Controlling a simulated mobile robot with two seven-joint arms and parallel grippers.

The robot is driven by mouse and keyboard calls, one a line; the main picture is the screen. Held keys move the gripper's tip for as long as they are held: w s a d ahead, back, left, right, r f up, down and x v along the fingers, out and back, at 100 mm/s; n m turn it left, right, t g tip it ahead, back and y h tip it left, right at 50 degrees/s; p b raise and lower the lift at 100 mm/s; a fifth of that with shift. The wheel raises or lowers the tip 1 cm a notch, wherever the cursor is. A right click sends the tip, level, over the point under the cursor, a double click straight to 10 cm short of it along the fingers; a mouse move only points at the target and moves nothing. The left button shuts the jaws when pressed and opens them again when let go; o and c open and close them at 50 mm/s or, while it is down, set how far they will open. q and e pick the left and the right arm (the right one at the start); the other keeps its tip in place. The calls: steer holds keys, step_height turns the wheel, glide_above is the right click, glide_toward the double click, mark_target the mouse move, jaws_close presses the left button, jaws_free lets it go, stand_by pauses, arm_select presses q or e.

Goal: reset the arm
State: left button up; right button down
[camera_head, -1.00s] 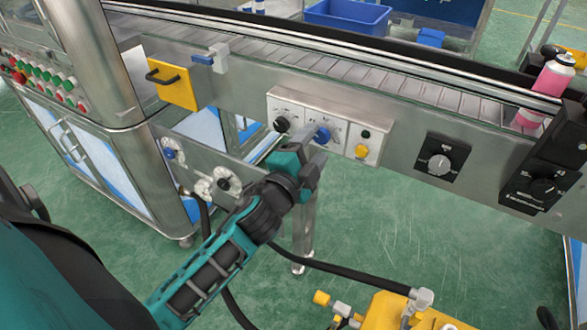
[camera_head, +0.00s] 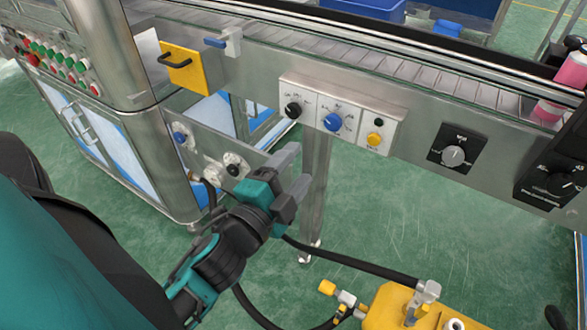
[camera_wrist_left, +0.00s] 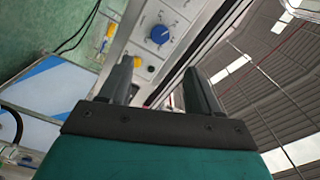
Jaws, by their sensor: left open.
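My left gripper (camera_head: 292,172) is open and empty in the head view. It hangs in front of the conveyor's side, below the control panel (camera_head: 364,138) and clear of it. The panel carries a black knob (camera_head: 293,110), a blue knob (camera_head: 333,122) and a yellow button (camera_head: 374,139). In the left wrist view, the two fingers of my left gripper (camera_wrist_left: 160,82) stand apart with nothing between them. The blue knob (camera_wrist_left: 160,34) shows beyond them. My right gripper is in neither view.
A yellow plate with a handle (camera_head: 184,68) is at the left. A black hose (camera_head: 350,262) and a yellow device (camera_head: 405,310) are low in front. Green floor is open below the conveyor.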

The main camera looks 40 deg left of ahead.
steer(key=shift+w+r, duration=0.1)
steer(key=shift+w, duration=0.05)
arm_select(q)
steer(key=s+d+f+n+g+h+p, duration=0.1)
steer(key=s+d+f+n+g+p, duration=0.1)
steer(key=f+n, duration=0.3)
steer(key=s+d+f+n+g+h+p, duration=0.2)
steer(key=f+n+g+p, duration=0.3)
steer(key=f, duration=0.3)
steer(key=shift+s+d, duration=0.65)
steer(key=shift+d, duration=0.15)
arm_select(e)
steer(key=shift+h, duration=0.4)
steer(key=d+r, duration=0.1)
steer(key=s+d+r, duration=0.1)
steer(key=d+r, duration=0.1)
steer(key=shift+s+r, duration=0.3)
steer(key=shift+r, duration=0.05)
